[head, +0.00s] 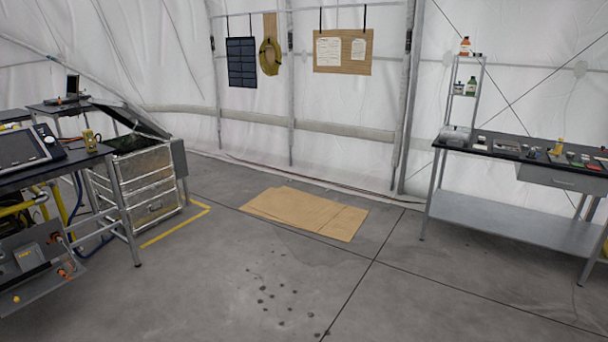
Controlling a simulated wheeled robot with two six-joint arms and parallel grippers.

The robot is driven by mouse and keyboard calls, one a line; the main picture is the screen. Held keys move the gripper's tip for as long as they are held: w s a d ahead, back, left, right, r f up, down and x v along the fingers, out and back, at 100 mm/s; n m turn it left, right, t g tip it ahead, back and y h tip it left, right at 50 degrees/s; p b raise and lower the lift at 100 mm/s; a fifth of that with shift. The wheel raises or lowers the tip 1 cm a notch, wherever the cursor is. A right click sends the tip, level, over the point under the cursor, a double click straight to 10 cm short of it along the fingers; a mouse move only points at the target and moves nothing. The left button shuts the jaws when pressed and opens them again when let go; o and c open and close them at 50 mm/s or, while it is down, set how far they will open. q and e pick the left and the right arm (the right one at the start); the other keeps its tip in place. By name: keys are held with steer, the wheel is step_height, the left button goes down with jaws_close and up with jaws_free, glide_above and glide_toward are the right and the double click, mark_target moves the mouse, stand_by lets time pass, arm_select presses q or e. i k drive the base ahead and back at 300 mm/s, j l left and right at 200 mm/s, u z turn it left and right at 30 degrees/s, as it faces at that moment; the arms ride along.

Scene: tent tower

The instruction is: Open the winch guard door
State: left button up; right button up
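I cannot make out a winch guard door for certain in the head view. At the lower left, under the black-topped table (70,162), there is a grey unit (30,256) with orange parts and a yellow tube beside it. It is cut off by the left edge, and I cannot tell whether it has a door. Neither of my grippers is in view.
A metal case (145,180) with a raised dark lid stands beside the table, near yellow floor tape. Flat cardboard (300,211) lies mid-floor, with dark spots nearer me. A workbench (520,235) with small items stands at right. The central floor is otherwise clear.

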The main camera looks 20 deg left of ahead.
mark_target(29, 257)
steer(key=i+j+u, duration=0.2)
steer(key=u, duration=0.25)
steer(key=i+u, duration=0.75)
steer(key=u, duration=0.2)
steer(key=i+l+u, duration=0.15)
steer(key=i+u, duration=0.15)
steer(key=u, duration=0.2)
steer(key=i+j+u, duration=0.15)
steer(key=i+u, duration=0.2)
steer(key=i, duration=1.35)
